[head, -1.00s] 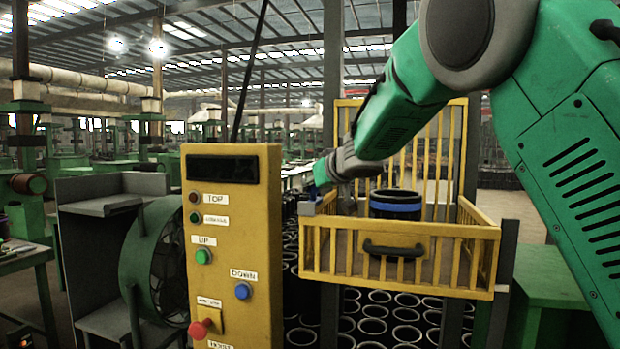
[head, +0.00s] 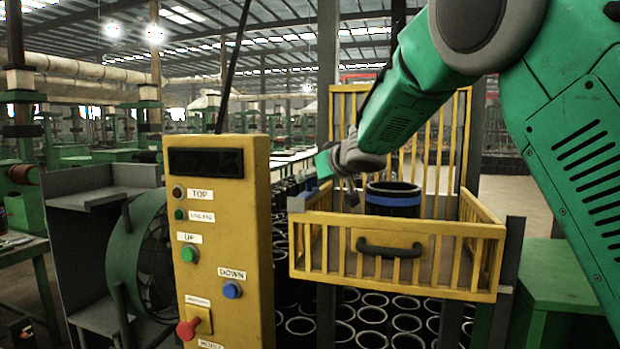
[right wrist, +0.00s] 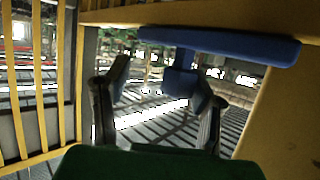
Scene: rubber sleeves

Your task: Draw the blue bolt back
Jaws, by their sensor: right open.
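The blue bolt (right wrist: 220,45) shows in the right wrist view as a long blue bar along a yellow rail, with a blue knob (right wrist: 181,82) hanging from it. My right gripper (right wrist: 160,84) is open, one dark finger on each side of the knob in the picture. The knob appears closer to the right-hand finger; I cannot tell whether they touch. In the head view my right gripper (head: 349,194) is small and dark, over the left side of the yellow cage. I cannot make out the bolt in the head view. My left gripper is not in view.
The yellow cage (head: 395,226) has barred walls and a dark front handle (head: 390,248). A black cylinder with a blue band (head: 392,199) stands inside it. A yellow button panel (head: 222,250) stands at left. Several black sleeves (head: 375,315) stand below the cage.

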